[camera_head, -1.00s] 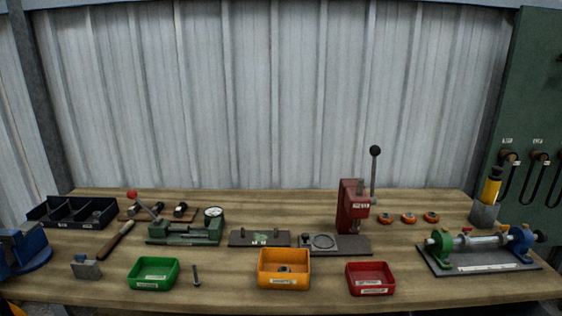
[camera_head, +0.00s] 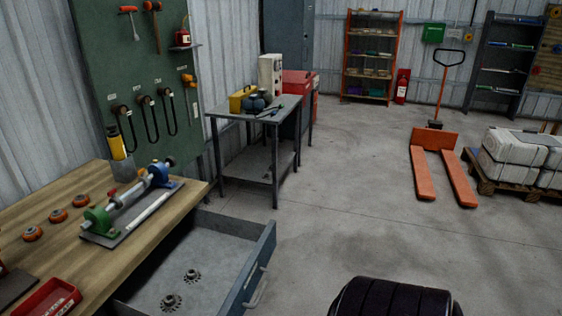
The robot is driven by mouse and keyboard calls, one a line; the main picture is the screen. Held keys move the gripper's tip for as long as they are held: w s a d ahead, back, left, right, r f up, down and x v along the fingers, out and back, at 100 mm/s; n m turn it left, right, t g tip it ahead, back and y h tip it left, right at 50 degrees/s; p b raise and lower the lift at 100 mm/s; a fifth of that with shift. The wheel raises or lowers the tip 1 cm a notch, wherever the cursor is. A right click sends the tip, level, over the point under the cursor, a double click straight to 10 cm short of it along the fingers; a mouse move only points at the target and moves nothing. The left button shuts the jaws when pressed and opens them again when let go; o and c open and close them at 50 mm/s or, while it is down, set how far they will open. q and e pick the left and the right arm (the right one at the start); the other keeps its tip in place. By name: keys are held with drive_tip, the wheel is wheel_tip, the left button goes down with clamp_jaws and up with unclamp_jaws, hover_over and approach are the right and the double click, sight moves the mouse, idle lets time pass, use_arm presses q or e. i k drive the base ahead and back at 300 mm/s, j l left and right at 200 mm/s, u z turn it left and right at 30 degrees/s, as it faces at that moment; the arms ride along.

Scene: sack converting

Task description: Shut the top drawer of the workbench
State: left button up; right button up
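The workbench (camera_head: 60,226) stands at the left of the head view, its wooden top seen at its right end. A grey drawer (camera_head: 203,262) under the top is pulled open toward the right. Its front panel (camera_head: 257,264) carries a light handle (camera_head: 256,289). Two dark toothed gears (camera_head: 171,302) lie on the drawer floor. The drawer's near end runs out of the bottom of the picture. Neither of my grippers shows in this view.
A grey side table (camera_head: 257,113) with tools stands behind the drawer. An orange pallet jack (camera_head: 437,140) and a loaded pallet (camera_head: 490,186) stand at the right. A black padded thing (camera_head: 393,299) is at the bottom edge. The concrete floor between is clear.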

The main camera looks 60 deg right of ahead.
sight(232, 255)
drive_tip(key=i+l+z, duration=0.15)
drive_tip(key=z, duration=1.45)
